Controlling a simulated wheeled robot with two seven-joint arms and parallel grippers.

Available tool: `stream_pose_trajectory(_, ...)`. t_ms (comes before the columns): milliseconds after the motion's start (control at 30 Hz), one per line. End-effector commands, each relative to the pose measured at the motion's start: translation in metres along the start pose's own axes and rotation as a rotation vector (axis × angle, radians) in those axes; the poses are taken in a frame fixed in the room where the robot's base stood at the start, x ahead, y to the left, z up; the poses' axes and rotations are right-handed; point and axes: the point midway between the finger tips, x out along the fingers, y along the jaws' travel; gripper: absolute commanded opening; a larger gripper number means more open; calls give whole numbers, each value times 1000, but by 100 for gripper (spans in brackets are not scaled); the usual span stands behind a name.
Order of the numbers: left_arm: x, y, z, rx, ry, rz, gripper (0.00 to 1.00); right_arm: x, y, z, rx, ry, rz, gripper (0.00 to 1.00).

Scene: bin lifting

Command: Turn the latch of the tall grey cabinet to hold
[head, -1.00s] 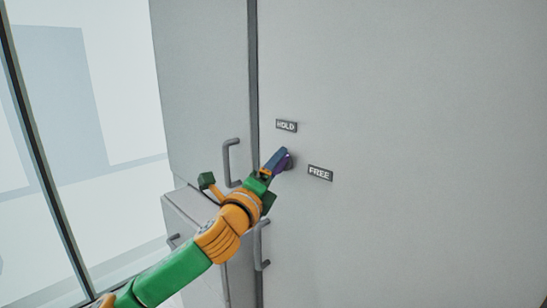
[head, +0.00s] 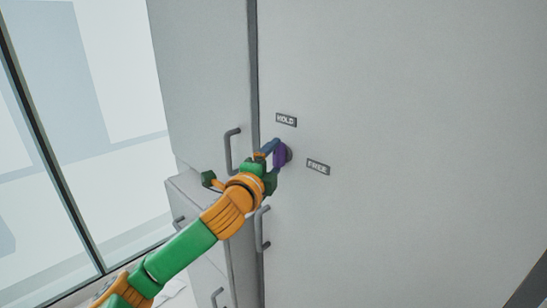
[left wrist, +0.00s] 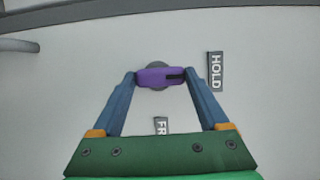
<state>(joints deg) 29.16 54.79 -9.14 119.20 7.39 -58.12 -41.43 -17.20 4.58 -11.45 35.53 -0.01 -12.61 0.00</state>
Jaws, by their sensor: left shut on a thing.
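The tall grey cabinet (head: 400,130) fills the right of the head view. Its purple latch (head: 282,155) sits on a round grey base near the door's left edge. The HOLD label (head: 286,120) is above the latch and the FREE label (head: 318,167) is to its right. My left gripper (head: 272,151) is shut on the latch. In the left wrist view, the blue fingers grip both ends of the latch (left wrist: 155,77). The dark mark at one end of the latch points toward the HOLD label (left wrist: 215,71). The FREE label (left wrist: 161,125) is partly hidden by my gripper.
A grey bar handle (head: 230,152) is on the neighbouring cabinet, left of my gripper. Another handle (head: 262,230) is below the latch. A lower grey unit (head: 190,190) stands at the left, near a window (head: 100,80). The door face right of the labels is clear.

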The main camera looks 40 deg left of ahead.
Motion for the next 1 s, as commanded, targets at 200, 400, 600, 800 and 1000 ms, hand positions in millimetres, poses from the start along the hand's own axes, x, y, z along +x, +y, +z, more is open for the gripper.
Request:
stream_pose_trajectory(200,0,0,0,-5,0,1,22,0,0,0,0,0,0,100)
stream_pose_trajectory(400,0,0,0,-4,0,1,96,0,0,0,0,0,0,100)
stream_pose_trajectory(600,0,0,0,-3,0,1,100,0,0,0,0,0,0,100)
stream_pose_trajectory(800,-26,6,0,3,3,-1,100,19,0,2,0,0,0,100)
stream_pose_trajectory(1000,-64,4,0,-1,1,-2,100,37,-1,3,0,0,0,100)
